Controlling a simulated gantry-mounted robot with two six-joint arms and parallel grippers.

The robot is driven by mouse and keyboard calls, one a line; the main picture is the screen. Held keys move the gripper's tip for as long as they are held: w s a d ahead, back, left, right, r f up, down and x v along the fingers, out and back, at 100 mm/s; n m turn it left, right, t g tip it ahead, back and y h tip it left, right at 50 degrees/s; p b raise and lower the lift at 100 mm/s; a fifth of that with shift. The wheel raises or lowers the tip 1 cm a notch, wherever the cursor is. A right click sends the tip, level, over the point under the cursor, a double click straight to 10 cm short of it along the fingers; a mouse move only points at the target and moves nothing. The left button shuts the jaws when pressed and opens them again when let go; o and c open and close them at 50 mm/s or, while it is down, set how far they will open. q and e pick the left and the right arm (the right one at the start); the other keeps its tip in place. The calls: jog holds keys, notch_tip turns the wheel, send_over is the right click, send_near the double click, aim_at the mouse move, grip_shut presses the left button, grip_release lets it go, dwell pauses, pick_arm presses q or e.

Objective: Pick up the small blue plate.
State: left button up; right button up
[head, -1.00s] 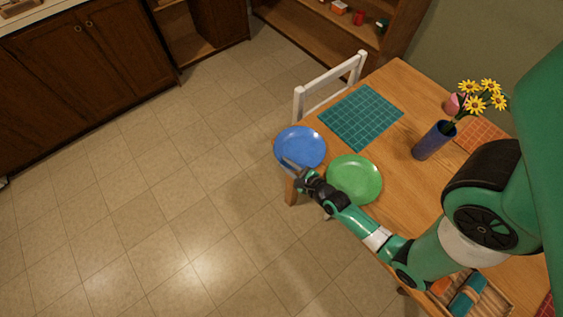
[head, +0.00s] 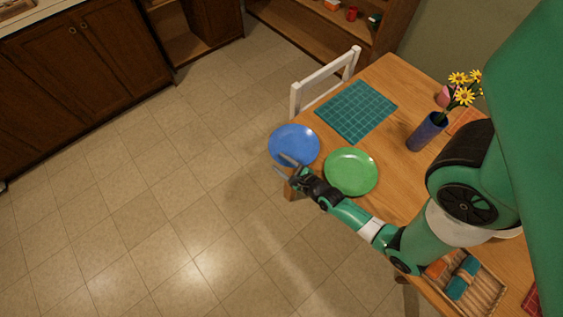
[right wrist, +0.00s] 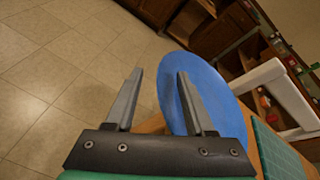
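The small blue plate (head: 294,143) lies at the near left corner of the wooden table, its edge reaching past the table's rim. My right gripper (head: 283,163) is open at the plate's front edge in the head view. In the right wrist view the plate (right wrist: 212,98) stands behind and beside the right finger, and the space between the fingers (right wrist: 160,85) is mostly floor with a little of the plate's edge. I cannot tell whether a finger touches the plate. My left gripper is not in view.
A green plate (head: 351,172) lies close beside the blue one. A teal placemat (head: 356,111), a blue vase (head: 426,132) with yellow flowers and a cutlery tray (head: 482,292) are on the table. A white chair (head: 325,80) stands behind. Floor left of the table is clear.

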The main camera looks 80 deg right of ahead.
jog(key=shift+r, duration=0.1)
jog(key=v, duration=1.1)
jog(key=shift+a+b, duration=0.2)
jog(key=shift+b, duration=0.1)
jog(key=shift+s+r, duration=0.1)
jog(key=shift+s, duration=0.05)
jog(key=shift+c, duration=1.2)
